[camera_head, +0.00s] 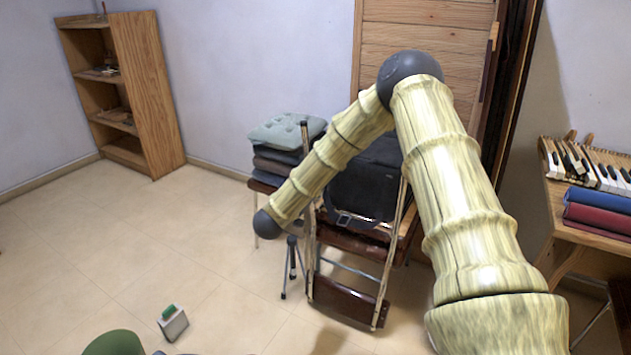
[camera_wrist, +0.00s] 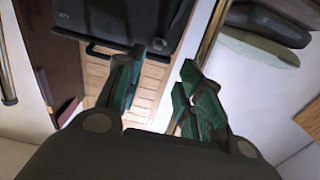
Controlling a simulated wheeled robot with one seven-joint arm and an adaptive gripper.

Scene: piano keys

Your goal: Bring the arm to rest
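My arm (camera_head: 470,215) rises from the lower right of the head view, bends at a dark elbow joint, and slopes down left to another dark joint in front of the stacked chairs. My gripper does not show clearly in the head view. In the wrist view my gripper (camera_wrist: 160,78) has two green-tipped fingers standing apart, with nothing seen between them. Behind the fingers are a black case (camera_wrist: 120,22) and light wooden slats.
A folded chair (camera_head: 345,300) and a stack of cushions (camera_head: 285,130) stand near the arm. A table with piano keys (camera_head: 600,170) and rolled cloths (camera_head: 600,215) is at right. A shelf (camera_head: 150,90) stands at back left. A small green-and-white box (camera_head: 173,323) lies on open floor.

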